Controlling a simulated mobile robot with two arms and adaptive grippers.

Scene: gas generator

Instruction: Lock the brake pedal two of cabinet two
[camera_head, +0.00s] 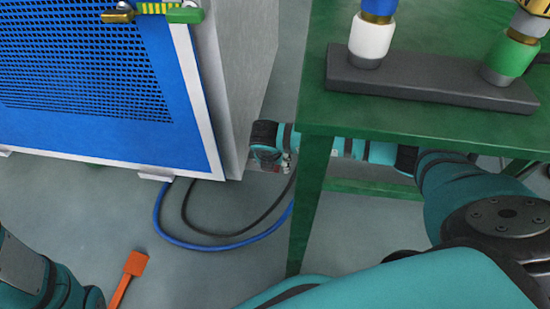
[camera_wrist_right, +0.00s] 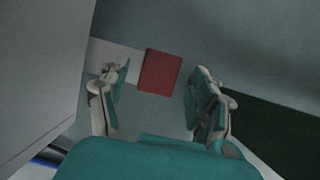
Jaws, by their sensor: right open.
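A red rectangular pad (camera_wrist_right: 160,72), apparently a brake pedal, shows in the right wrist view beyond the fingers. It lies beside a pale plate (camera_wrist_right: 122,59). My right gripper (camera_wrist_right: 162,82) is open and empty, with the pad between its fingertips in the picture; I cannot tell the distance. In the head view my right arm reaches under the green table, and its gripper is mostly hidden near the cabinet (camera_head: 242,70).
The green table (camera_head: 330,120) carries a dark block (camera_head: 420,82) with coloured fittings. Its leg (camera_head: 308,215) stands near my right arm. Blue and black hoses (camera_head: 222,240) curve over the floor by the cabinet. A grey wall (camera_wrist_right: 38,75) borders the gripper's left side in the wrist view.

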